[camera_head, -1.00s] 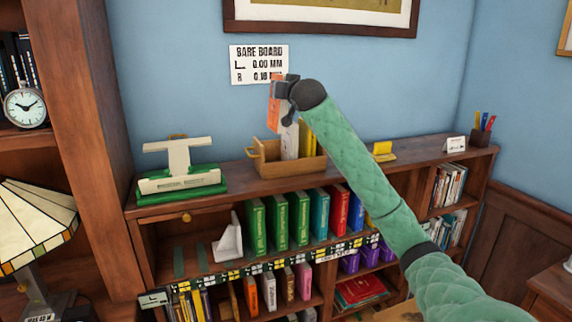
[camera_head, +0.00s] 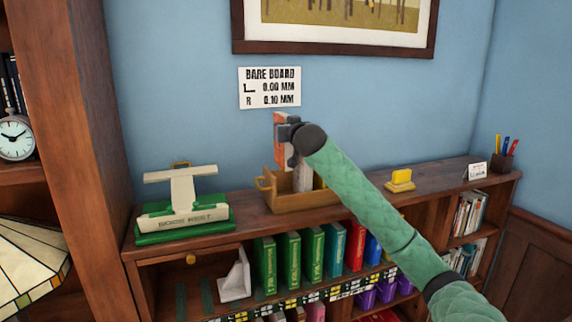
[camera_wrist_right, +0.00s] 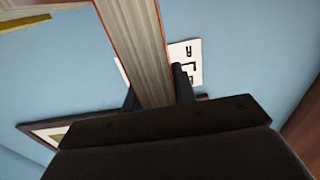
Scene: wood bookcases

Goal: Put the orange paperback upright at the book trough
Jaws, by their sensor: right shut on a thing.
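The orange paperback (camera_head: 281,142) is held roughly upright in my right gripper (camera_head: 289,132). In the right wrist view, the fingers of the right gripper (camera_wrist_right: 157,92) are shut on both sides of the book (camera_wrist_right: 135,45), whose pale page edges face the camera. The wooden book trough (camera_head: 300,207) stands on top of the low bookcase, below the held book. The paperback looks above the trough's rim; its lower end is partly covered by the gripper. A whitish book (camera_head: 303,180) stands in the trough, and my forearm hides the trough's right part. My left gripper is not in view.
A sign (camera_head: 269,88) hangs behind the gripper.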

